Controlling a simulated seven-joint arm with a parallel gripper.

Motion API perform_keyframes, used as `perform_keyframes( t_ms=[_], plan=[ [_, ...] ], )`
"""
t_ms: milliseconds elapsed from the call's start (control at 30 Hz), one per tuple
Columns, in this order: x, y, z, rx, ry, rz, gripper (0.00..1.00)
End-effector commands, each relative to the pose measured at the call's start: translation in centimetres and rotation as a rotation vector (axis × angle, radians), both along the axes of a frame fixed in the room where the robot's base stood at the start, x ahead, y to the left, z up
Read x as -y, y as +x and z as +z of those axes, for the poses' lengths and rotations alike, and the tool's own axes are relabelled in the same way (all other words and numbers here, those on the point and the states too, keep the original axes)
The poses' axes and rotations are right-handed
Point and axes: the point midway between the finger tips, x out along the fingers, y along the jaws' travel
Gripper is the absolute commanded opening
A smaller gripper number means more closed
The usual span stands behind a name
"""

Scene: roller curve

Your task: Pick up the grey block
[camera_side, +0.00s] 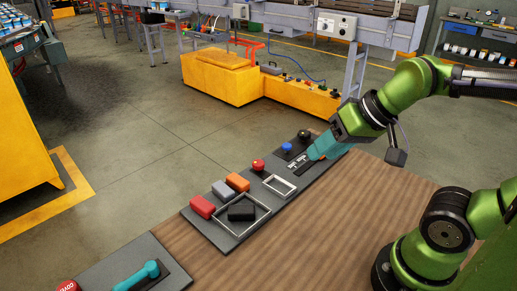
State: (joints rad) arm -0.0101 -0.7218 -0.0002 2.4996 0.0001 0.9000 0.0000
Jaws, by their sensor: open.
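The grey block (222,190) lies on the dark board (225,243), between a red block (203,206) and an orange block (237,182). Its top and front show, and nothing covers it. My gripper (312,154) has teal fingers and hangs over the far right end of the board, well to the right of the grey block and apart from it. It is open, and I see nothing held. The gap between the fingers is hard to make out from this side.
A black block (241,212) lies inside a light square frame (262,222) in front of the blocks. A smaller frame (279,185), a red knob (258,166) and a blue knob (287,147) lie toward my gripper. Bare wooden table (330,225) is clear in front.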

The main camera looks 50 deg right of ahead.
Motion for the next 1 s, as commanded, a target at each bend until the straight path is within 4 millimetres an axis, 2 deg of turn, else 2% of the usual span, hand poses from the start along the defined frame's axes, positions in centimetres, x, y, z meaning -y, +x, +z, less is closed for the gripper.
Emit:
perform_keyframes(
  t_ms=[33, 167, 300, 467, 600, 800, 900, 1000],
  plan=[
    [-0.2, 0.4, -0.7, -0.033, 0.0, 0.008, 0.44],
    [-0.8, 3.2, -0.9, -0.11, -0.013, 0.037, 0.44],
    [-1.6, 7.7, -0.8, -0.211, -0.046, 0.086, 0.44],
    [-2.7, 13.3, -1.7, -0.323, -0.095, 0.142, 0.44],
    [-3.9, 18.3, -3.4, -0.418, -0.147, 0.188, 0.44],
    [-5.5, 24.3, -6.4, -0.531, -0.223, 0.236, 0.44],
    [-5.9, 26.1, -6.8, -0.557, -0.248, 0.242, 0.44],
    [-5.9, 27.0, -5.8, -0.558, -0.259, 0.24, 0.44]
  ],
)
